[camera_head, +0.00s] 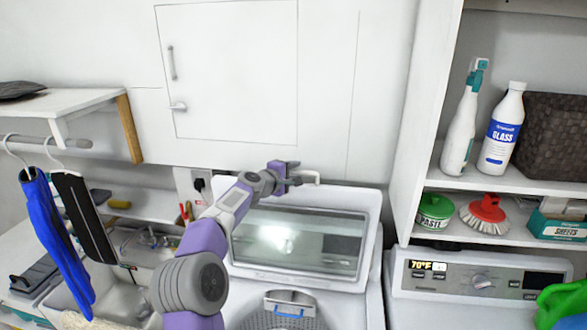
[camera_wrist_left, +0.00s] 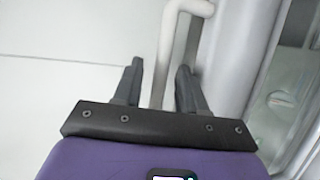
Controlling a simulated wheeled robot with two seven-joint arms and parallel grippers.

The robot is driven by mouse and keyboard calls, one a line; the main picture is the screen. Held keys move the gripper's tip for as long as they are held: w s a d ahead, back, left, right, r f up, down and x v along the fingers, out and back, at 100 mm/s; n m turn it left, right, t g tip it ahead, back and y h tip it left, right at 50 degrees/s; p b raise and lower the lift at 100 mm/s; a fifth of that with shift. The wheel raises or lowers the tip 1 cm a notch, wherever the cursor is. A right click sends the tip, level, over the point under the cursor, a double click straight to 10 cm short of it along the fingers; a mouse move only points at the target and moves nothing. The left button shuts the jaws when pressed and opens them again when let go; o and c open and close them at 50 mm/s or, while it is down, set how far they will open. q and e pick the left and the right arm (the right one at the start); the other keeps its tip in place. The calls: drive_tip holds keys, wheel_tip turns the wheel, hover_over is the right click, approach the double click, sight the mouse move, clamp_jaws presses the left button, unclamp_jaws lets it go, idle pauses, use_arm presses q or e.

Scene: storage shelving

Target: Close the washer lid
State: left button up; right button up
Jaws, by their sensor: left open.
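The washer lid (camera_head: 366,222) stands raised and leaning back at the rear of the washer, its framed window facing me. It also shows along the right side of the left wrist view (camera_wrist_left: 240,50). The washer tub opening (camera_head: 285,318) is uncovered below it. My left gripper (camera_head: 292,176) is at the lid's top edge, near the wall. In the left wrist view its fingers (camera_wrist_left: 159,68) are apart, with a white pipe (camera_wrist_left: 171,45) seen between and beyond them; contact cannot be told. The lid edge lies to the right of the fingers. My right gripper is not in view.
A second machine with a control panel (camera_head: 480,280) stands at the right, below shelves with a spray bottle (camera_head: 462,130), a glass cleaner bottle (camera_head: 502,130) and a red brush (camera_head: 485,212). Hanging clothes (camera_head: 60,240) and a sink (camera_head: 75,290) are at the left.

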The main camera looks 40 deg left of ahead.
use_arm(q)
drive_tip(key=shift+w+f, duration=0.15)
drive_tip(key=shift+w, duration=0.15)
clamp_jaws()
idle(0.3)
